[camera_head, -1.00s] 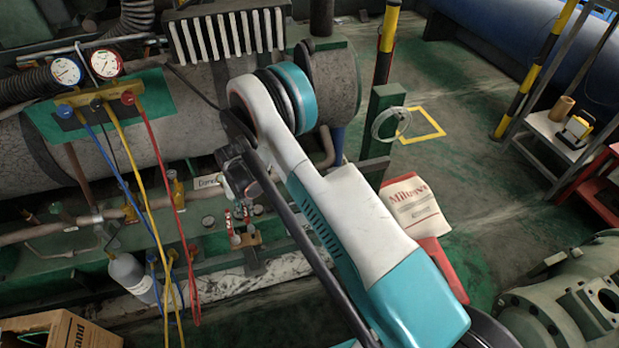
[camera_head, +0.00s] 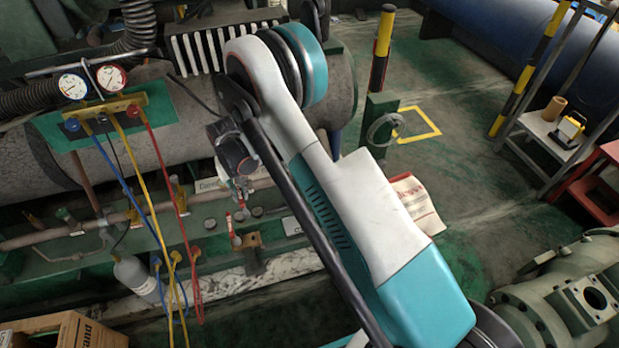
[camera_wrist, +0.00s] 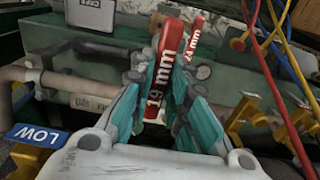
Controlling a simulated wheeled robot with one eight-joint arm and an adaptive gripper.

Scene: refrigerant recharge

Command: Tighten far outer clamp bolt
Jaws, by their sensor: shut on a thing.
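My gripper (camera_wrist: 160,108) has teal fingers shut on a red tool handle marked "19 mm" (camera_wrist: 163,66) in the wrist view. A second red handle marked "24 mm" (camera_wrist: 189,49) stands just behind it, outside the fingers. In the head view my gripper (camera_head: 237,172) is over the green bench, largely hidden by my own wrist. A red-handled tool (camera_head: 232,229) stands upright by a small brown holder (camera_head: 249,241) below it. I cannot pick out the far outer clamp bolt in either view.
Blue, yellow and red hoses (camera_head: 150,180) hang from the gauge manifold (camera_head: 100,107) left of my gripper. A large grey pipe (camera_head: 110,165) runs behind it. A cardboard box (camera_head: 60,330) is at the lower left.

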